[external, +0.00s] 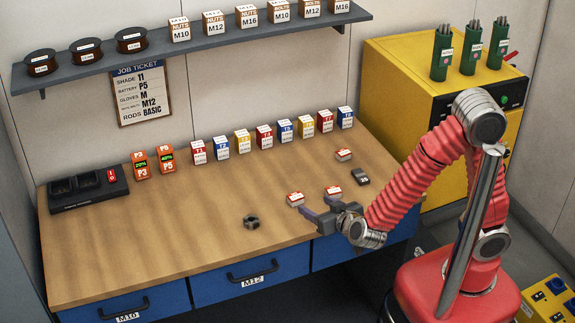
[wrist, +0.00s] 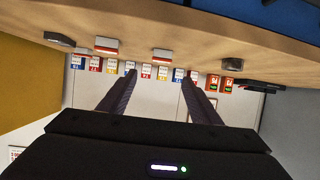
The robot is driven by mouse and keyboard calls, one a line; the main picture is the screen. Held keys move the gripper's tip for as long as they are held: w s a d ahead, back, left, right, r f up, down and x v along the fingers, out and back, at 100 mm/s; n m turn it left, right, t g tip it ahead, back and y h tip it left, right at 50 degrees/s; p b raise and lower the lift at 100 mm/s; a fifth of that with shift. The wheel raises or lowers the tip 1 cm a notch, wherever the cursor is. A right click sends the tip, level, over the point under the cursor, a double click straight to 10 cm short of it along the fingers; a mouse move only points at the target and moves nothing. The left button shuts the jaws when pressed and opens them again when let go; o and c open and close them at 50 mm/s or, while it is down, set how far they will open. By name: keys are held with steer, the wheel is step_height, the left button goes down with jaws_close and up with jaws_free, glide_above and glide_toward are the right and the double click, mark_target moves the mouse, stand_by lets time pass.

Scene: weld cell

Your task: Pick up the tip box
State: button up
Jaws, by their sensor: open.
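Three small white-and-red boxes lie on the bench: a left box (external: 295,199), a front-right box (external: 333,192) and a back-right box (external: 344,155). Their labels are too small to read, so I cannot tell which is the tip box. My gripper (external: 321,209) is open and empty over the bench's front right part, close to the left and front-right boxes. In the wrist view, my two fingers (wrist: 159,76) point toward the bench. Two white-and-red boxes show there, one near the middle (wrist: 162,55) and one further left (wrist: 106,45).
A dark nut (external: 252,221) and a dark block (external: 360,177) lie on the bench (external: 130,235). A row of coloured upright boxes (external: 264,137) stands along the back, beside two orange batteries (external: 166,159) and a charger (external: 88,188). The left front bench is clear.

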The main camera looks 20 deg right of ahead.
glide_toward(295, 196)
steer(key=x, duration=0.4)
steer(key=shift+w+d+f, duration=0.1)
steer(key=shift+w+d, duration=0.15)
steer(key=shift+w, duration=0.15)
steer(key=shift+x, duration=2.65)
steer(key=shift+a+f, duration=0.2)
steer(key=c, duration=1.2)
steer(key=shift+r, duration=0.2)
step_height(295, 196, up, 10)
steer(key=shift+f, duration=0.15)
